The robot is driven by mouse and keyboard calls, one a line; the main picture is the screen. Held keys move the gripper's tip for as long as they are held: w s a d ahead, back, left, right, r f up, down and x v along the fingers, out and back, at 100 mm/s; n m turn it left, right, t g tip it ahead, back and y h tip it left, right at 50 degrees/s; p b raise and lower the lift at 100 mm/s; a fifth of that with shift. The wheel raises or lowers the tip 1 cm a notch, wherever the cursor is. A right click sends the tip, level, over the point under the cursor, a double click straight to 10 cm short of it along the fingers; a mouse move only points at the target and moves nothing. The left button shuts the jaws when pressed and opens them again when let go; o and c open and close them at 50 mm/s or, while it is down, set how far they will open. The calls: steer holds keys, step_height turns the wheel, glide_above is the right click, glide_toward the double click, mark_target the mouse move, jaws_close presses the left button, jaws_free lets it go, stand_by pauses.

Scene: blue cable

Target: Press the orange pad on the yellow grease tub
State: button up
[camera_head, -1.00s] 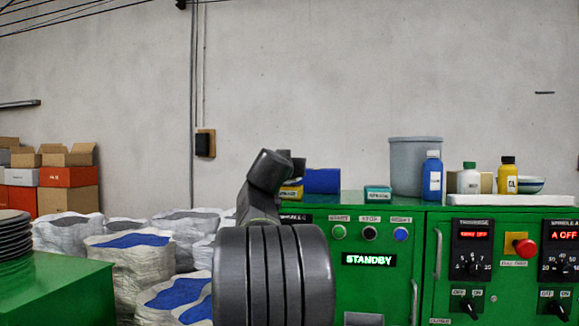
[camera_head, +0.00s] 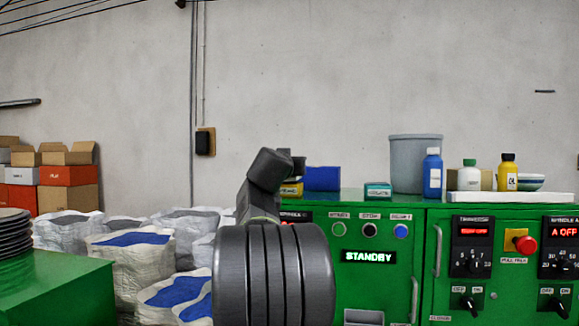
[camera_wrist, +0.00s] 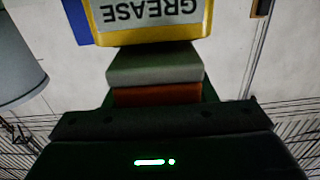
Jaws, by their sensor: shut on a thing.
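The yellow grease tub (camera_wrist: 150,22) is at the top of the wrist view, its label upside down; its top part is cut off by the frame. In the head view a bit of the tub (camera_head: 291,189) shows on the green machine, mostly hidden by my arm. My gripper (camera_wrist: 156,88) is shut on the orange pad (camera_wrist: 158,95), which shows as a strip beside a grey-green layer (camera_wrist: 154,68). The grey-green layer lies close to the tub; I cannot tell whether they touch. The fingers are dark and hard to make out.
On the green machine (camera_head: 350,208) stand a blue box (camera_head: 322,179), a teal box (camera_head: 378,191), a grey bucket (camera_head: 413,165) and several bottles. Stuffed white sacks (camera_head: 130,265) stand left of my arm. Cardboard boxes (camera_head: 69,176) are farther back.

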steer(key=shift+f+b, duration=0.5)
steer(key=shift+b, duration=0.1)
stand_by(1.6)
steer(key=shift+r+p, duration=2.85)
steer(key=shift+r, duration=0.85)
steer(key=shift+f, duration=0.15)
step_height(320, 180, down, 7)
steer(key=b, duration=0.5)
steer(key=shift+b, duration=0.4)
